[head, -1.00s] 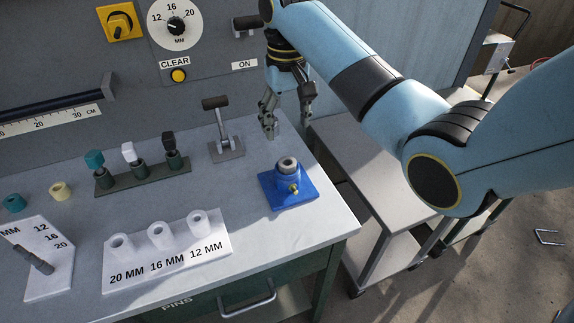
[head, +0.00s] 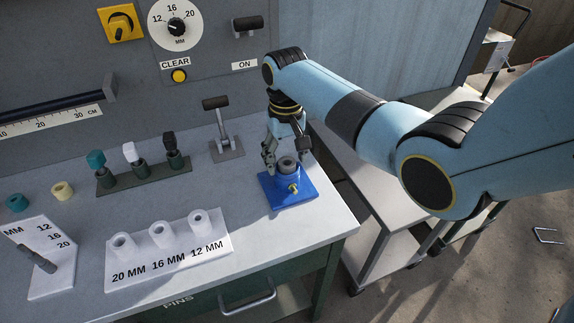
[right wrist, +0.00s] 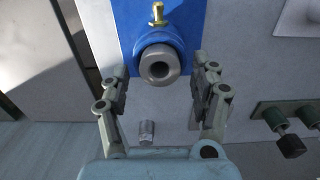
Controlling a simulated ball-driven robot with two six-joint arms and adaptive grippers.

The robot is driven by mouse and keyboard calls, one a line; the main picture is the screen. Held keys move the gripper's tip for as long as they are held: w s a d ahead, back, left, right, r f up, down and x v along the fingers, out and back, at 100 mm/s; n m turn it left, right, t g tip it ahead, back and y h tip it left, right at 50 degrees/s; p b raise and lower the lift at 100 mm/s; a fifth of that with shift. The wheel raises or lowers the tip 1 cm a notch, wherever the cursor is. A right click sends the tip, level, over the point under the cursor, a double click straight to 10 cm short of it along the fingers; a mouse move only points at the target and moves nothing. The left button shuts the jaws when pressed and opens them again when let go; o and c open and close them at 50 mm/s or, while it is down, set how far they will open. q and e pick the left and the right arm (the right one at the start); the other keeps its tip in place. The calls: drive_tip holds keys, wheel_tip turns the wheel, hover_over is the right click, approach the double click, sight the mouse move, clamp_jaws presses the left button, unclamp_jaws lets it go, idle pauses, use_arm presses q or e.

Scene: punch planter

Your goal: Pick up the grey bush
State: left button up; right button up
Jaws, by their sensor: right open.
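The grey bush (head: 287,164) is a short ring with a hole, seated upright in a blue block (head: 301,195) with a brass fitting on its front. In the right wrist view the bush (right wrist: 159,76) sits on the blue block (right wrist: 194,18), ahead of my fingers and roughly midway between their lines. My right gripper (head: 283,156) is open, just behind and above the bush in the head view. In the right wrist view its two fingers (right wrist: 162,84) stand apart with nothing held. My left gripper is not in view.
A grey toggle lever (head: 226,148) stands behind the block. A rack (head: 145,174) with teal, white and black-topped tools is to the left. A white holder (head: 170,258) with white rings sits in front left. The bench's right edge is close to the block.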

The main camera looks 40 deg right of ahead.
clamp_jaws()
drive_tip(key=shift+r, duration=0.1)
